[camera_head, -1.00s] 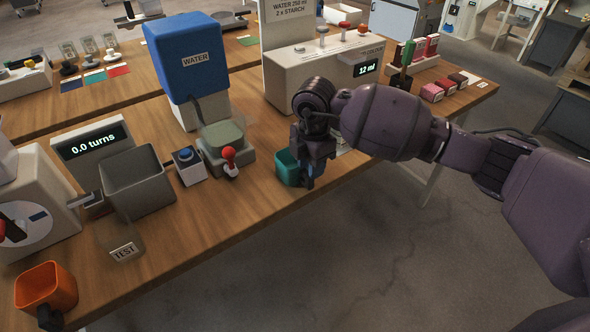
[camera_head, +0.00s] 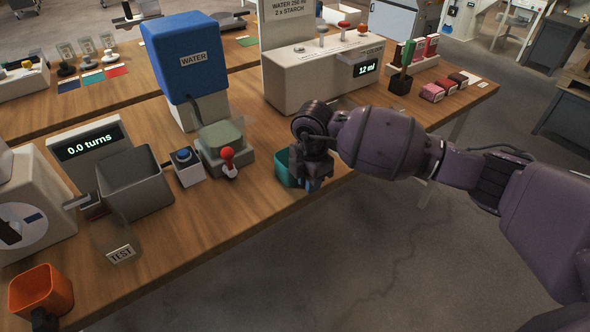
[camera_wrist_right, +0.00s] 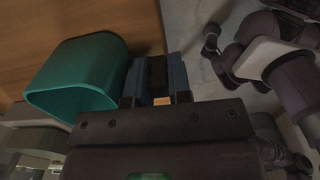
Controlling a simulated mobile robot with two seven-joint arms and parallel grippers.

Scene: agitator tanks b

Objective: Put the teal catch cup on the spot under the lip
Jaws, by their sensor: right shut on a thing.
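The teal catch cup (camera_head: 284,170) is near the front edge of the bench, partly hidden by my right gripper (camera_head: 313,183). In the right wrist view the cup (camera_wrist_right: 75,80) shows its open mouth, left of the fingers. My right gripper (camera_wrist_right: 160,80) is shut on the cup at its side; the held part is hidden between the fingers. I cannot tell whether the cup's base touches the bench. No spot under a lip can be made out clearly. My left gripper is not in view.
A red-knobbed lever (camera_head: 229,163) and a grey-green block (camera_head: 222,145) stand left of the cup. The dispenser reading 12 ml (camera_head: 300,80) is behind it. A grey bin (camera_head: 135,185), TEST label (camera_head: 121,254) and orange cup (camera_head: 42,290) are farther left. Bench (camera_head: 210,220) in front of the lever is clear.

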